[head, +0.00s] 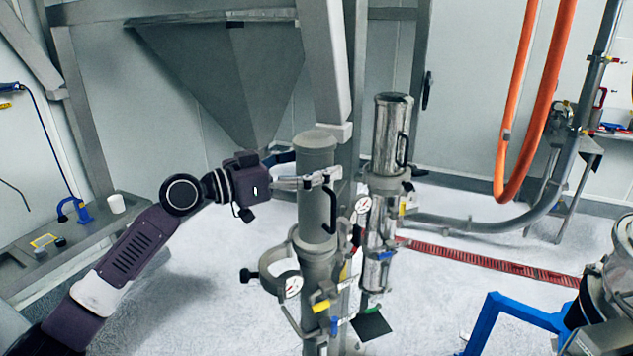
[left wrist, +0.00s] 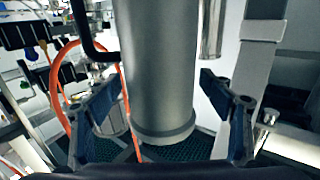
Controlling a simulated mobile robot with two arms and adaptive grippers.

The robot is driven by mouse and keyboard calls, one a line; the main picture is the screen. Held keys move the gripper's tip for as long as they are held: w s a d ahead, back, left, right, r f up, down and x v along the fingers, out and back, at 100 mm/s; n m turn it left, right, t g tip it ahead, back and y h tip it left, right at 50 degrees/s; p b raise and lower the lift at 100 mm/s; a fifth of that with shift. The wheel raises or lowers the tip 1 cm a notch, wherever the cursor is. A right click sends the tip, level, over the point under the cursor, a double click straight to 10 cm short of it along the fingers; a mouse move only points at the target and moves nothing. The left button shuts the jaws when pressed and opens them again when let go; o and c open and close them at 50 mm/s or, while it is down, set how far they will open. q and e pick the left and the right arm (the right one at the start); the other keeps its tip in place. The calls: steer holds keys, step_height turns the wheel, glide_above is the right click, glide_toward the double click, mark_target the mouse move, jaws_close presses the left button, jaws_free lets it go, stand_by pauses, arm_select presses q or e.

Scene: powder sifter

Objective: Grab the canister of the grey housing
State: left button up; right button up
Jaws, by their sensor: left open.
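The grey canister (head: 316,205) stands upright on top of the grey housing (head: 319,268), with a black handle (head: 333,210) on its right side. My left gripper (head: 314,172) reaches in from the left at the canister's upper part. One finger passes in front of the canister; the other is mostly hidden behind it. In the left wrist view the canister (left wrist: 160,60) stands between the two spread fingers of my left gripper (left wrist: 162,88), with gaps visible on both sides. My right gripper is not in view.
A shiny metal canister and housing (head: 388,135) stand close behind on the right. A steel hopper (head: 225,75) and frame post (head: 330,60) are behind. A bench (head: 85,240) is at left, a blue frame (head: 492,310) at lower right.

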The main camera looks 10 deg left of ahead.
arm_select(q)
steer(key=shift+c, duration=0.3)
steer(key=c, duration=1.7)
steer(key=shift+a+r, duration=0.1)
steer(key=shift+r, duration=0.05)
steer(key=shift+r, duration=0.1)
